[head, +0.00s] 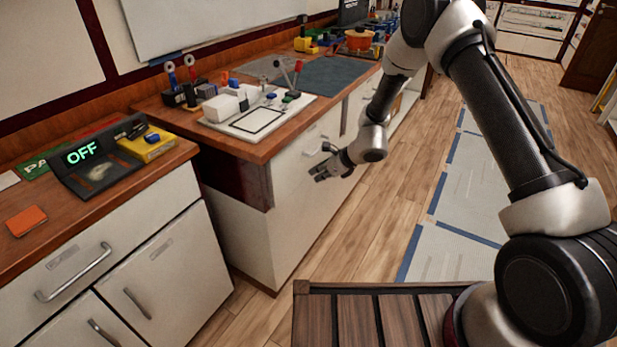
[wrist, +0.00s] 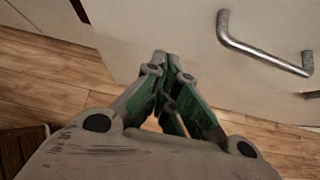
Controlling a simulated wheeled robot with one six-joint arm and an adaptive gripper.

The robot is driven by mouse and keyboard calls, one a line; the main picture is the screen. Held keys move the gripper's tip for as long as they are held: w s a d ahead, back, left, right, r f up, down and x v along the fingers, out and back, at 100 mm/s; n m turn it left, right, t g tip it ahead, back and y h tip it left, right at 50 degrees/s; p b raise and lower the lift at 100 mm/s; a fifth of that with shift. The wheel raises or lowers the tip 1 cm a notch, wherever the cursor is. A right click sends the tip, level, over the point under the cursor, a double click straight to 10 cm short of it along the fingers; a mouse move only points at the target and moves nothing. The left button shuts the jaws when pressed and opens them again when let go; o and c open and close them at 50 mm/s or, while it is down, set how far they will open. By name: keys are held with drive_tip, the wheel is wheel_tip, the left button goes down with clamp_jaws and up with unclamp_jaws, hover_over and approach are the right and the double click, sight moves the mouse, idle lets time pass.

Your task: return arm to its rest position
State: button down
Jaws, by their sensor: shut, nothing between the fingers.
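My gripper (head: 322,168) is at the end of my arm, in front of the white cabinet front (head: 312,190) below the counter. In the wrist view my gripper (wrist: 166,58) has its green-sided fingers brought together at the tips, with nothing between them. A cabinet handle (wrist: 262,52) shows to the right of the fingers in the wrist view. My arm reaches forward from the right side of the head view and bends down to the gripper.
A black device reading OFF (head: 95,165) sits on the left counter, with a yellow box (head: 147,147) beside it. A white panel (head: 258,119) with levers stands on the middle counter. Wooden floor (head: 385,205) and pale floor mats (head: 455,195) lie open to the right.

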drive_tip(key=s+d+r+n+g, duration=0.3)
drive_tip(key=s+d+r+n, duration=0.15)
drive_tip(key=s, duration=0.35)
drive_tip(key=s+d+r+n+g, duration=0.2)
drive_tip(key=s+d+r+n, duration=0.2)
drive_tip(key=s+n, duration=0.25)
drive_tip(key=s+d+r+n+t+h, duration=0.2)
drive_tip(key=s+d+r+n+h, duration=0.2)
drive_tip(key=s+d+r, duration=0.8)
drive_tip(key=s+d+r+n+t+h, duration=0.2)
drive_tip(key=s+d+r+n, duration=0.7)
drive_tip(key=r, duration=0.9)
drive_tip(key=shift+s+d+r+t+h, duration=0.15)
drive_tip(key=shift+s+d+t+h, duration=0.25)
drive_tip(key=shift+s+d+h, duration=1.6)
drive_tip(key=shift+w+d+y, duration=0.55)
drive_tip(key=shift+d+y, duration=0.2)
drive_tip(key=shift+y, duration=0.35)
